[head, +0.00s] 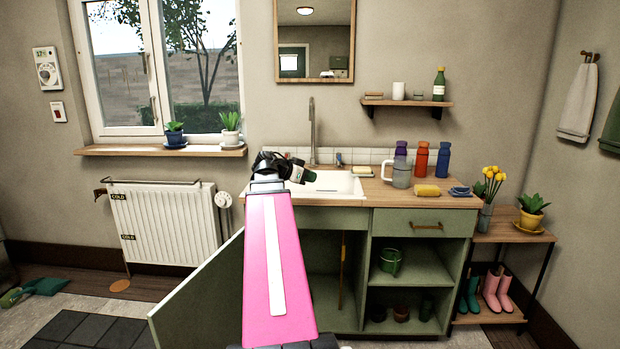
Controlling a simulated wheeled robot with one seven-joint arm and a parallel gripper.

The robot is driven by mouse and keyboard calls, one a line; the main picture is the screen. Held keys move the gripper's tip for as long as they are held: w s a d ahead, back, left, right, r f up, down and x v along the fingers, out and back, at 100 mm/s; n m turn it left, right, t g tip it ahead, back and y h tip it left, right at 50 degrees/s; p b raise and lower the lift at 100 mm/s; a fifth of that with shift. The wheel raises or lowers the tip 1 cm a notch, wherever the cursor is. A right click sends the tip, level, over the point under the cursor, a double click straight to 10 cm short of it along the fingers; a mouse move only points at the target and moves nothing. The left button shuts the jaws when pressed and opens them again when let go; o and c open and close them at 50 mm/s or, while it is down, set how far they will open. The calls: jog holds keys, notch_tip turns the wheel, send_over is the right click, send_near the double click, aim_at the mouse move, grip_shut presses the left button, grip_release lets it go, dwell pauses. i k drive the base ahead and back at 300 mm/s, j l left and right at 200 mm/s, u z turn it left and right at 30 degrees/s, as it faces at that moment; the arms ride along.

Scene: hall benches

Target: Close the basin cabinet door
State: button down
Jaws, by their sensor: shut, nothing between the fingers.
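The basin cabinet (421,223) stands against the back wall, with a white basin (338,184) set in its wooden top. Its green door (198,294) stands wide open, swung out to the left and toward me. My pink arm hides the door's right part and some of the cabinet opening. My gripper (299,173) is shut and empty, at the end of my arm, and appears in front of the basin's left part. It is above the door in the picture and apart from it. No handle shows on the visible part of the door.
A radiator (163,226) is on the wall at the left. Bottles (421,159), a grey jug (401,174) and a yellow sponge (427,190) stand on the counter. A side stand (513,238) with plants and boots is at the right. A dark mat (75,330) lies front left.

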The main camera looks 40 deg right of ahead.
aim_at(204, 311)
jog(key=j, duration=1.55)
